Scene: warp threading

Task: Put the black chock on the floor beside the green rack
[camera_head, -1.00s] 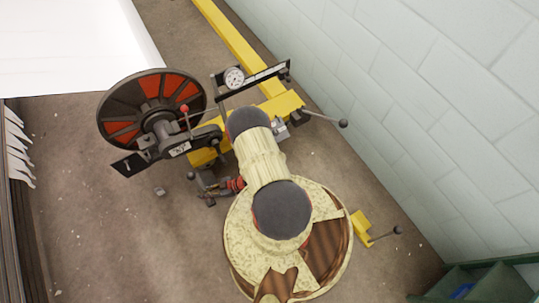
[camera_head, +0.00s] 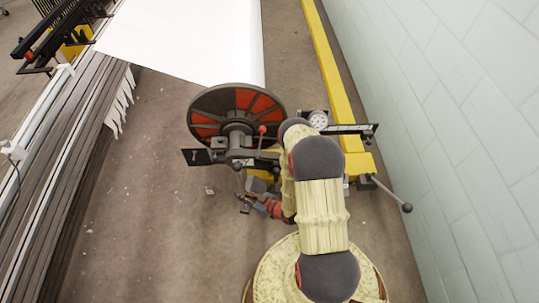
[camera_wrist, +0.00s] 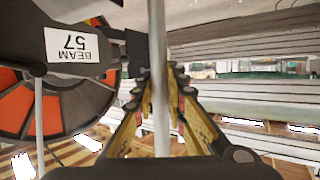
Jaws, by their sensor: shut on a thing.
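My gripper (camera_head: 243,202) is low beside the red-and-black beam wheel (camera_head: 237,112), on the near side of its stand. In the wrist view my gripper (camera_wrist: 158,105) has its yellow fingers closed around a thin pale grey rod (camera_wrist: 158,65), which runs upright between them. What the rod belongs to is not clear. A small grey block (camera_head: 209,190) lies on the floor left of my gripper, apart from it. I cannot tell whether it is the black chock. The green rack is not in the head view now.
A yellow rail (camera_head: 335,75) runs along the pale block wall (camera_head: 465,110), with a knobbed lever (camera_head: 407,207) at its near end. Open floor (camera_head: 150,220) lies left of my arm.

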